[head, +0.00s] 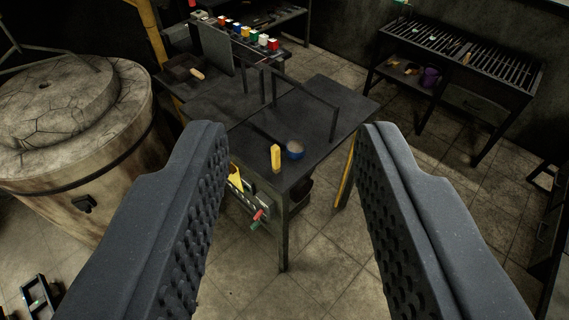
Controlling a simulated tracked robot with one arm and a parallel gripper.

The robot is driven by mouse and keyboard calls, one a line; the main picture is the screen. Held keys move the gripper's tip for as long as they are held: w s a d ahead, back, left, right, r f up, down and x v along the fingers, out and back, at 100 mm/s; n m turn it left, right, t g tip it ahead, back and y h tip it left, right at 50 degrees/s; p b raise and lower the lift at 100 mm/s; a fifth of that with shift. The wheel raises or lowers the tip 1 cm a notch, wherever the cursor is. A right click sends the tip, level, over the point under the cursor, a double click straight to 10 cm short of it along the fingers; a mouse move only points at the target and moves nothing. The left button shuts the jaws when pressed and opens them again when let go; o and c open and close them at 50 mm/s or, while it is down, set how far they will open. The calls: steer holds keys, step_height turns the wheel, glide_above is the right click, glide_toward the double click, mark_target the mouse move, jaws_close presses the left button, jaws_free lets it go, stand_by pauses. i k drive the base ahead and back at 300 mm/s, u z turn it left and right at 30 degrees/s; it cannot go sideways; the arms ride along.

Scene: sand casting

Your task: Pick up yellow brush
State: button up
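A small upright yellow object (276,157), which looks like the yellow brush, stands near the front corner of the dark table (330,100). Its bristles cannot be made out. My gripper (290,140) is open and empty, with its two dark studded fingers wide apart at the left and right. The yellow object lies between the fingers in the picture, but farther off and below them, not touched.
Tools hang below the table's left edge. A large round furnace (75,130) is at left. A slatted rack (460,60) stands at the back right. Tiled floor is open in front and right.

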mark_target(275, 149)
steer(key=z, duration=0.45)
steer(key=i, duration=1.3)
steer(key=u, duration=0.3)
